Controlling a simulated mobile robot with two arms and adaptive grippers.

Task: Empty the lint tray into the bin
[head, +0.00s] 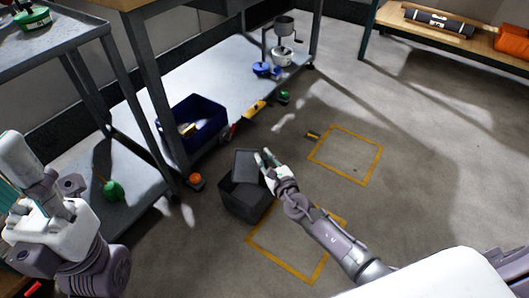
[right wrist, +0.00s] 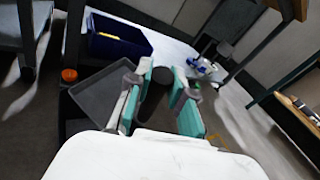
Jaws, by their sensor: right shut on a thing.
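The lint tray (head: 246,166) is a shallow dark grey tray with a raised rim, and it is over the back part of the bin. The bin (head: 240,206) is a dark open box on the floor. My right gripper (head: 268,160) is shut on the tray at its right side. In the right wrist view the tray (right wrist: 100,94) lies left of my fingers, with a dark round handle (right wrist: 154,94) between the teal pads. No lint can be made out on the tray. The bin's inside is partly hidden.
A blue crate (head: 194,124) sits on the low shelf behind the bin. An orange object (head: 196,180) is on the floor left of the bin. Yellow floor outlines (head: 378,163) lie to the right and in front, with open floor around them.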

